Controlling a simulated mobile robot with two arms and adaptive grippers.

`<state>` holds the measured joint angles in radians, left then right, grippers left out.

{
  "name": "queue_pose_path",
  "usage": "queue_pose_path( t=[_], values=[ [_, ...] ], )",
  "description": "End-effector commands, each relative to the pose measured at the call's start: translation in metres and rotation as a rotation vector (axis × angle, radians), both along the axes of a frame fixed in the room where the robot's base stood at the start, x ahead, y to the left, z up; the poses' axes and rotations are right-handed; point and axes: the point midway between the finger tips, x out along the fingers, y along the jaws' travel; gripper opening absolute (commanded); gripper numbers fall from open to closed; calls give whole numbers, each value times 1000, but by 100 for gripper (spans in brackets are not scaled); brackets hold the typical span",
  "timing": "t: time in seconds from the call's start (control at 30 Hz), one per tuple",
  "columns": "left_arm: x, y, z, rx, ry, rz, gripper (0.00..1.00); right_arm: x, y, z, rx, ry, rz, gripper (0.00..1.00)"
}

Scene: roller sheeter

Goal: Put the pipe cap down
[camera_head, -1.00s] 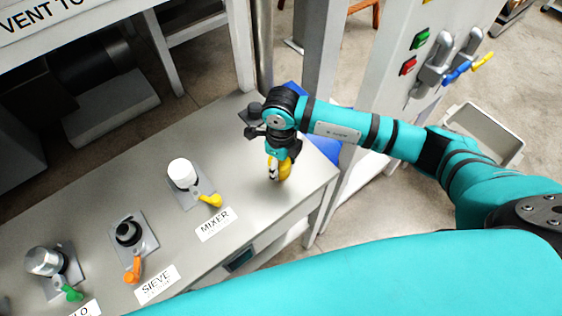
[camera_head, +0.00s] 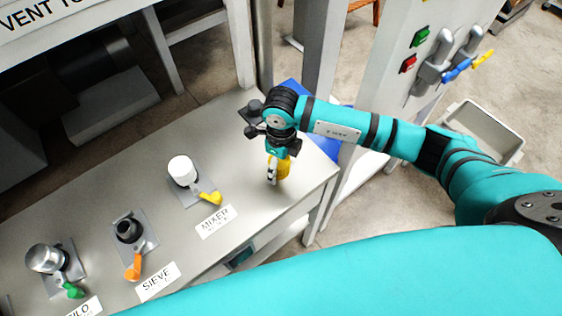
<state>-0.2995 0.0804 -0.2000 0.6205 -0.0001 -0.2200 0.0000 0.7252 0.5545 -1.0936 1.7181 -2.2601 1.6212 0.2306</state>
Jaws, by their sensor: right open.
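A yellow object, which looks like the pipe cap (camera_head: 284,168), is on the grey bench near its right corner. My right gripper (camera_head: 272,177) points down at it from above, and its fingers are open around or beside the cap. The gripper hides much of the cap, so I cannot tell whether they touch. My left gripper is not in view.
The grey bench (camera_head: 110,200) carries fittings with yellow, orange and green handles, labelled MIXER (camera_head: 216,222), SIEVE (camera_head: 158,282) and SILO. A blue object (camera_head: 318,145) lies behind my right arm. A grey bin (camera_head: 482,130) is on the right. The bench between the MIXER fitting and the gripper is clear.

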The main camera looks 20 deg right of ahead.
Motion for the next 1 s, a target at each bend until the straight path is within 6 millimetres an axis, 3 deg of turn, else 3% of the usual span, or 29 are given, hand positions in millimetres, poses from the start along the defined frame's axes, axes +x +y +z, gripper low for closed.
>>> queue_pose_path(
  t=[0.53, 0.7, 1.0],
  values=[
    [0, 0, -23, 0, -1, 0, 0, 2, 0, 103, 1, -6, 1, 77],
    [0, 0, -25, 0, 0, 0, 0, 1, 0, 117, 1, -3, 1, 77],
    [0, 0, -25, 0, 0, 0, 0, 0, 0, 120, 1, -1, 1, 77]
  ],
)
